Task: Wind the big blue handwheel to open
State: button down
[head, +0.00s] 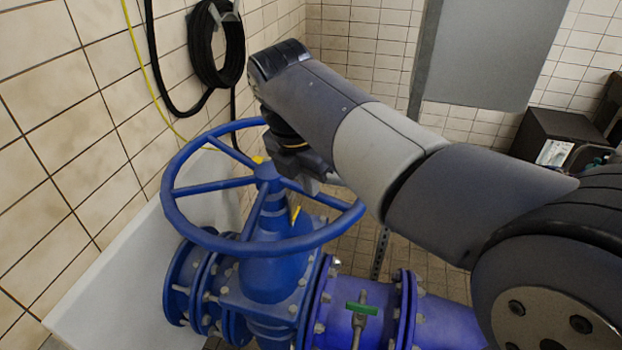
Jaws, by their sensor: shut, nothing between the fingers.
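The big blue handwheel (195,187) lies roughly level on top of a blue valve body (275,280), left of the picture's middle. Its spokes meet at a central hub with a small yellow part. My arm comes in from the right, and my gripper (309,182) is over the right part of the wheel, between hub and rim. The gripper hides part of the wheel's far right side. Its fingers are small and partly hidden here, with nothing seen held in them. I cannot tell whether they touch a spoke or the rim.
A tiled wall with a coiled black hose (214,45) and a yellow cable (143,75) stands close on the left. A green-handled small valve (361,309) sits on the blue pipe in front. A grey panel (486,50) and a dark box (553,135) are behind at right.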

aim_at(328, 198)
jog(key=w+d+f, duration=0.1)
jog(key=f, duration=0.1)
jog(key=w+d+f, duration=0.1)
jog(key=f, duration=0.2)
jog(key=w+d+f, duration=0.1)
jog(key=f, duration=0.1)
jog(key=shift+w+f, duration=0.1)
jog(key=shift+f, duration=0.2)
jog(key=shift+w+d+f, duration=0.2)
jog(key=shift+w+d, duration=0.15)
jog(key=shift+d, duration=0.05)
